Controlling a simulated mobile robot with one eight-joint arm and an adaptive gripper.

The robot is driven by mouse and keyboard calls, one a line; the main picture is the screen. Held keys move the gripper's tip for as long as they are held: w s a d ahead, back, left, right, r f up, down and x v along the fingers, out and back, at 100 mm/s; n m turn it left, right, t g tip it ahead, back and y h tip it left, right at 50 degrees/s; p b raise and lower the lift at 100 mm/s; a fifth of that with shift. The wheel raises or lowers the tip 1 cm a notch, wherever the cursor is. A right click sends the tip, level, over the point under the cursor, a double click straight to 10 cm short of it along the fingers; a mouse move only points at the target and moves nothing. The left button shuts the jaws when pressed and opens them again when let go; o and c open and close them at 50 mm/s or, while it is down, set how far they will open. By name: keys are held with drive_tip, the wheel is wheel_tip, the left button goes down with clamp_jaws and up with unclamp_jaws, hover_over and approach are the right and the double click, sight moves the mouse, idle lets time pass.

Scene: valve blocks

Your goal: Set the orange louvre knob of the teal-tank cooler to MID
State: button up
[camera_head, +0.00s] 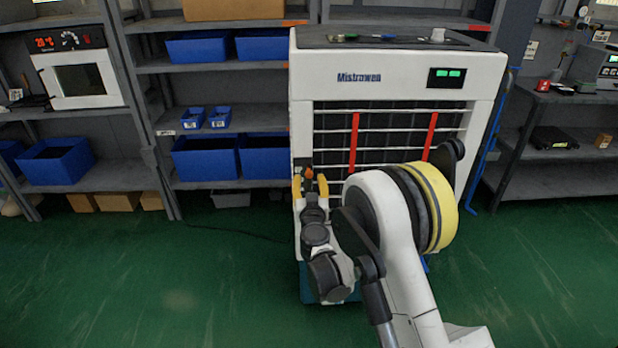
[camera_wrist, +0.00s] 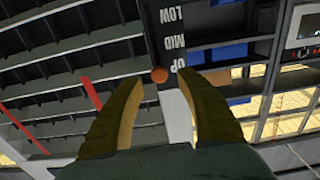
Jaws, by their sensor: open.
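The white cooler (camera_head: 345,92) stands in the middle of the head view, with dark louvres and a teal tank (camera_head: 312,285) low at its base, partly hidden by my arm. The small orange louvre knob (camera_head: 309,172) is at the left of the louvres. In the wrist view the orange knob (camera_wrist: 159,75) lies beside the UP mark (camera_wrist: 178,62), on the side away from MID (camera_wrist: 175,40) and LOW. My gripper (camera_head: 310,182) is open, its yellow fingertips just below the knob in the head view. In the wrist view its tips flank the knob with visible gaps.
Two red strips (camera_head: 353,142) run down the louvre front. Shelves with blue bins (camera_head: 205,158) stand left of the cooler, and a grey bench (camera_head: 560,100) stands at the right. Green floor (camera_head: 130,270) is clear in front.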

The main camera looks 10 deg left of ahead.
drive_tip(key=shift+w+a+b, duration=0.15)
drive_tip(key=shift+w+b, duration=0.1)
drive_tip(key=shift+w, duration=0.75)
drive_tip(key=shift+w+a+b, duration=0.15)
drive_tip(key=shift+w+b, duration=0.05)
drive_tip(key=shift+w, duration=0.75)
clamp_jaws()
drive_tip(key=shift+f, duration=2)
unclamp_jaws()
approach(309, 175)
drive_tip(key=w+f, duration=0.3)
drive_tip(key=f, duration=0.1)
drive_tip(key=shift+w+a, duration=0.2)
drive_tip(key=shift+a, duration=0.1)
